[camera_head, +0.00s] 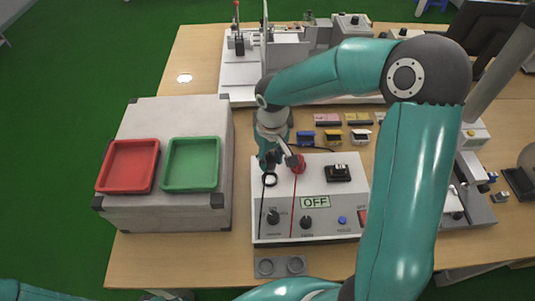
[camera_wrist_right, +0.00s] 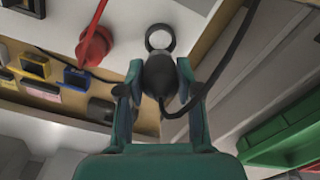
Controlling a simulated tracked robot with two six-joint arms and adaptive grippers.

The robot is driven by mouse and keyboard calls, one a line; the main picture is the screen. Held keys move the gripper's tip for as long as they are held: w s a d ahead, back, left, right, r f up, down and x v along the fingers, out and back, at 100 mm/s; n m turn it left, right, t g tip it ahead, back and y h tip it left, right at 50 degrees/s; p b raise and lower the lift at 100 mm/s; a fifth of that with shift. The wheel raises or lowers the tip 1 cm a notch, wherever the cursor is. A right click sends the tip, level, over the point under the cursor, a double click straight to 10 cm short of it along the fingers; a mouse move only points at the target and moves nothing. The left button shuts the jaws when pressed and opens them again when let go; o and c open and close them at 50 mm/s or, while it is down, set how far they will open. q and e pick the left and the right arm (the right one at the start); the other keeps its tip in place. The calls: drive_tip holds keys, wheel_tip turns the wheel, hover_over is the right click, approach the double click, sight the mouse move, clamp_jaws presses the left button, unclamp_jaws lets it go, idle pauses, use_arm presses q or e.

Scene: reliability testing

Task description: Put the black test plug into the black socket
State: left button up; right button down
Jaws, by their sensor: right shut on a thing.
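My right gripper (camera_head: 273,165) is shut on the black test plug, close to the back left of the test box. In the right wrist view, its fingers (camera_wrist_right: 158,88) close on both sides of the dark plug body (camera_wrist_right: 159,74), and a black cable curves away to the right. The black socket (camera_head: 270,180) is a dark ring with a pale centre on the box top, and it also shows in the wrist view (camera_wrist_right: 160,38) just beyond the plug's end. The plug looks apart from the ring; the exact gap is hard to tell. My left gripper is out of view.
A red plug (camera_head: 298,165) stands beside the black socket and shows in the wrist view (camera_wrist_right: 95,46). The test box (camera_head: 328,230) has knobs and an OFF display. A red tray (camera_head: 129,166) and a green tray (camera_head: 191,164) lie left. Small coloured blocks sit behind.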

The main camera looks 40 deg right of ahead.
sight(270, 170)
wheel_tip(270, 170, down, 3)
drive_tip(key=shift+w+b, duration=0.1)
drive_tip(key=shift+b, duration=0.8)
drive_tip(key=shift+f+b, duration=0.65)
drive_tip(key=shift+f, duration=0.35)
drive_tip(key=shift+f+b, duration=0.75)
drive_tip(key=shift+b, duration=0.3)
